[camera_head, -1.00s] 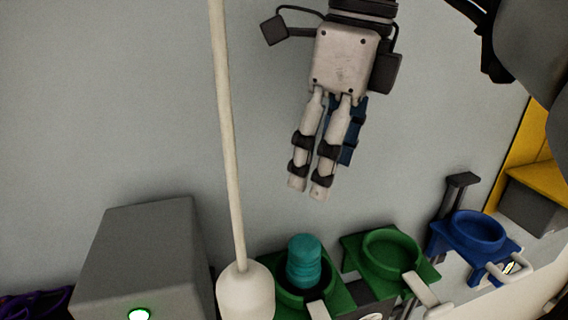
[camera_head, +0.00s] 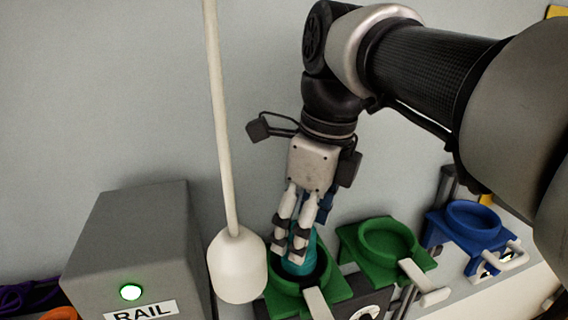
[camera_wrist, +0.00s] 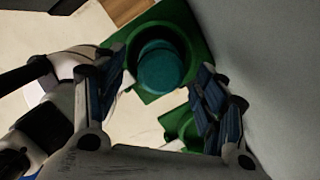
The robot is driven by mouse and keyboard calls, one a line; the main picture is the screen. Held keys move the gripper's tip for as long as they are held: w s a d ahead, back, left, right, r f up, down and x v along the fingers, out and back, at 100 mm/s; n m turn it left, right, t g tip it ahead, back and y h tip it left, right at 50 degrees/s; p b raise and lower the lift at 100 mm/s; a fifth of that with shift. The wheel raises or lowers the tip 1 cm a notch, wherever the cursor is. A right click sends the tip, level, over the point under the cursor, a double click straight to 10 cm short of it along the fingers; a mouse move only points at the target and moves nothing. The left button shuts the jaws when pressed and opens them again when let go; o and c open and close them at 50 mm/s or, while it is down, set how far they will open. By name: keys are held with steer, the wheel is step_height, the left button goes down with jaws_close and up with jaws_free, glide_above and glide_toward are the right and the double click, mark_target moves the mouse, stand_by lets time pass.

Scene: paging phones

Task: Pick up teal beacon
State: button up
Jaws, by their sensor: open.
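The teal beacon (camera_head: 299,264) stands in the left green ring holder (camera_head: 335,290), partly hidden behind my fingers in the head view. My gripper (camera_head: 290,254) points down right at the beacon. In the wrist view the round top of the beacon (camera_wrist: 160,66) shows inside the green holder (camera_wrist: 196,25), ahead of and between my open fingers (camera_wrist: 164,88). The fingers are apart, and nothing is held between them. I cannot tell whether a finger touches the beacon.
A white pendant on a pole (camera_head: 237,266) hangs close to the left of my gripper. A grey box labelled RAIL (camera_head: 135,245) with a lit green button stands further left. An empty green holder (camera_head: 386,245) and a blue holder (camera_head: 472,228) stand to the right. A grey wall is behind.

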mark_target(306, 274)
steer(key=f, duration=0.3)
steer(key=shift+w+a+f, duration=0.1)
steer(key=shift+a+f, duration=0.1)
steer(key=shift+a, duration=0.05)
steer(key=c, duration=1.3)
steer(key=shift+c, duration=0.6)
steer(key=shift+r, duration=0.1)
